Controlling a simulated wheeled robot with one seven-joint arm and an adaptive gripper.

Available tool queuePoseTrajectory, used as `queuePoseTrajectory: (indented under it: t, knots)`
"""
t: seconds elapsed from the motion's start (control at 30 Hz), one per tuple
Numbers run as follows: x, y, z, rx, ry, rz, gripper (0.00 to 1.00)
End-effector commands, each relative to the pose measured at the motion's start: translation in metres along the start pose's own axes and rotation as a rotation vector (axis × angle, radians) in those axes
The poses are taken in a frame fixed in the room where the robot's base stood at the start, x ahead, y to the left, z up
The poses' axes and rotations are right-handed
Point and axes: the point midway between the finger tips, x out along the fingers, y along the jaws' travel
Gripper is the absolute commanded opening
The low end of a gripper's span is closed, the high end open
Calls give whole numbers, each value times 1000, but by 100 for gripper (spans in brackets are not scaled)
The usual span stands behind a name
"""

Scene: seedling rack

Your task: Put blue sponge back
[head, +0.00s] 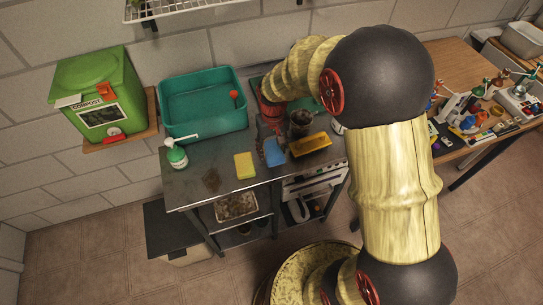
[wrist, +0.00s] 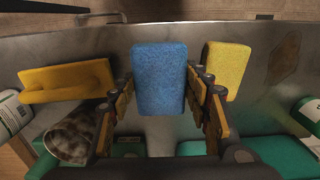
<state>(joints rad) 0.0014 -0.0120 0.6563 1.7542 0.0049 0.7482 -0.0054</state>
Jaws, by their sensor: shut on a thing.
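The blue sponge (wrist: 158,78) is upright in the middle of the wrist view, between the two fingers of my gripper (wrist: 160,92). My gripper is shut on it. In the head view the blue sponge (head: 274,153) is near the front of the metal bench (head: 215,192), below my gripper (head: 272,133). I cannot tell whether it touches the bench top. The yellow sponge (head: 245,166) lies just left of it in the head view; in the wrist view the yellow sponge (wrist: 227,68) is to its right, close to a finger.
An orange-yellow float (head: 310,144) and a dark pot (head: 300,119) are right of the blue sponge. A green tub (head: 203,128) stands at the back left, with a pump bottle (head: 176,155) before it. Bare bench lies left of the yellow sponge, with a dirt patch (head: 211,180).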

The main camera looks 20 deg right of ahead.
Motion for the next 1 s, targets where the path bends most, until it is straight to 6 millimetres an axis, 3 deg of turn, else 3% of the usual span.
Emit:
queuePoseTrajectory:
  t: [0.23, 0.43, 0.83, 0.87, 1.0]
  knots:
    - [14, 0, -11, 0, -1, 0, 24]
    - [42, 0, -11, 0, -2, 0, 24]
    - [46, 0, -11, 0, 0, 0, 24]
    - [46, 0, -11, 0, 0, 0, 48]
    - [46, 0, -11, 0, 0, 0, 56]
